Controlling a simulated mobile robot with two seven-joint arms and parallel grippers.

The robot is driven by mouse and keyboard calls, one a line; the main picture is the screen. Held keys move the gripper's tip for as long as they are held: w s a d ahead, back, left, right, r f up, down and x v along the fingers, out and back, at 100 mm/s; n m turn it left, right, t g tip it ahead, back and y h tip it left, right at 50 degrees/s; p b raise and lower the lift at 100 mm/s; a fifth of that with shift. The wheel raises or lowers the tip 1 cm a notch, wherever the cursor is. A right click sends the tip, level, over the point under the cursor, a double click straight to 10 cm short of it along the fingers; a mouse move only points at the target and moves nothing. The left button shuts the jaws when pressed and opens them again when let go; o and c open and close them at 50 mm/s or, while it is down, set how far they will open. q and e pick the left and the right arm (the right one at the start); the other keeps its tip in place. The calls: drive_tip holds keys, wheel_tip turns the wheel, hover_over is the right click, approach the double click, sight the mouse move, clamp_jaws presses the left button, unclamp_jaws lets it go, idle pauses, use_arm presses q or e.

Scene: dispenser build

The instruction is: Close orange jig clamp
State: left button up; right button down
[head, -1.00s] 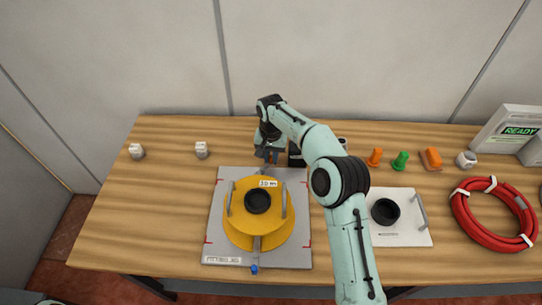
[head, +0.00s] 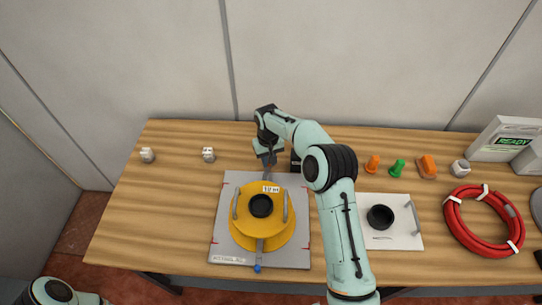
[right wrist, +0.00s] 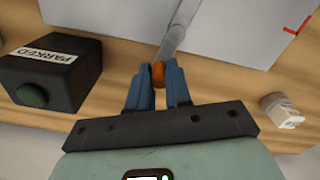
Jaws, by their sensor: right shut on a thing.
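The orange clamp knob (right wrist: 159,75) sits between the two blue fingers of my right gripper (right wrist: 158,82) in the right wrist view, at the end of a grey clamp lever (right wrist: 175,40). In the head view my right gripper (head: 268,160) is at the back edge of the grey jig plate (head: 222,230), shut on the knob, which it hides there. A yellow round body (head: 245,236) with a black centre sits on the plate. A second clamp with a blue knob (head: 257,268) is at the plate's front edge. My left gripper is out of view.
A black box marked PARKED (right wrist: 50,75) stands close beside my right gripper. White small parts (head: 208,154) lie at the back left. A white tray (head: 395,240), orange and green pieces (head: 397,168) and a red hose coil (head: 455,225) lie to the right.

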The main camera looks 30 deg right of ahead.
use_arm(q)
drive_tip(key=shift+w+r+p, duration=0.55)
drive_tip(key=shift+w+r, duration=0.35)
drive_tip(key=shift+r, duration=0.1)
use_arm(e)
drive_tip(key=shift+w+a+n, duration=0.15)
drive_tip(key=shift+n, duration=0.4)
drive_tip(key=shift+w+a+n, duration=0.15)
drive_tip(key=shift+n, duration=0.4)
drive_tip(key=c, duration=1.1)
unclamp_jaws()
drive_tip(key=shift+o, duration=0.2)
drive_tip(key=shift+r, duration=0.1)
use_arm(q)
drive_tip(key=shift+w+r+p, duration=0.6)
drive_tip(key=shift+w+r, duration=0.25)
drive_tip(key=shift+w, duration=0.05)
use_arm(e)
wheel_tip(320, 180, up, 13)
drive_tip(key=shift+r, duration=0.15)
